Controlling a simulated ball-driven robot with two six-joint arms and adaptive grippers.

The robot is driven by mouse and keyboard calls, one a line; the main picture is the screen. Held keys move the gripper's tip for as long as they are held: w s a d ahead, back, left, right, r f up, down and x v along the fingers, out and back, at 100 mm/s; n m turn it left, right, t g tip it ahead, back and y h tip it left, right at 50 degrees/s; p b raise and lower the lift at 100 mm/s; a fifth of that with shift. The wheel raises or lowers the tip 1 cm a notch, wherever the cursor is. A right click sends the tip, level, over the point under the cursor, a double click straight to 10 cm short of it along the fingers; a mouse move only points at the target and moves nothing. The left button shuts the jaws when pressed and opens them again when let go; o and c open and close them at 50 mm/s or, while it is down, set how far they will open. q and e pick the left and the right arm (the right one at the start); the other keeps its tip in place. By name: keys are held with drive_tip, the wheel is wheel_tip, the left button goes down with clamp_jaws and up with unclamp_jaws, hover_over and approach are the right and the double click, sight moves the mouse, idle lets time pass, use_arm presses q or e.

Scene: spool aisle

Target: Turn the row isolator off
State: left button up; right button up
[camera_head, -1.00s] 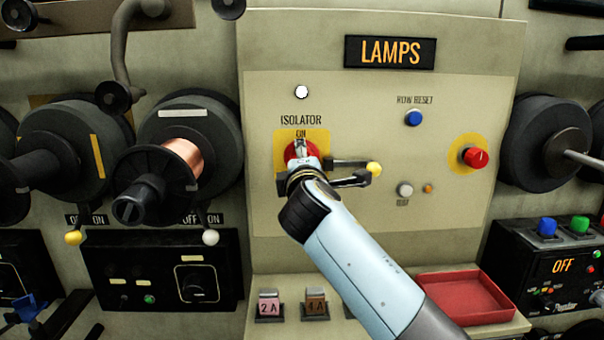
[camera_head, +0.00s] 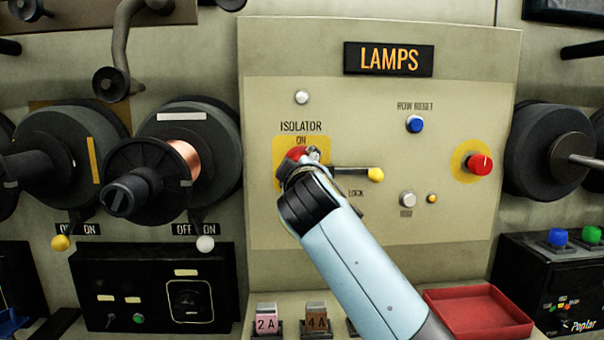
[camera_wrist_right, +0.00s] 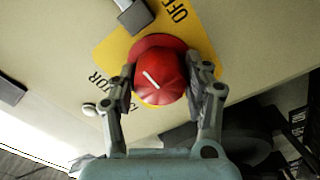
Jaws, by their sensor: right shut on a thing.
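The isolator is a red round knob (camera_wrist_right: 160,72) on a yellow plate (camera_wrist_right: 108,52), with the word OFF beside it in the right wrist view. A white line on the knob lies slanted, from upper left to lower right there. My right gripper (camera_wrist_right: 166,76) is shut on the knob, one finger on each side. In the head view the knob (camera_head: 296,154) shows only partly past my right gripper (camera_head: 306,168), under the words ISOLATOR and ON. The small round lamp (camera_head: 301,97) above it looks grey and unlit. My left gripper is not in view.
A lever with a yellow tip (camera_head: 375,174) sticks out just right of the knob. A blue button (camera_head: 415,124), a pale button (camera_head: 408,199) and a red knob (camera_head: 479,164) sit further right. A red tray (camera_head: 478,312) is below. Wire spools (camera_head: 187,160) stand left.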

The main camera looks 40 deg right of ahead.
idle(0.3)
drive_tip(key=o, duration=0.9)
drive_tip(key=v, duration=0.7)
drive_tip(key=shift+s+a, duration=0.1)
drive_tip(key=shift+s, duration=0.1)
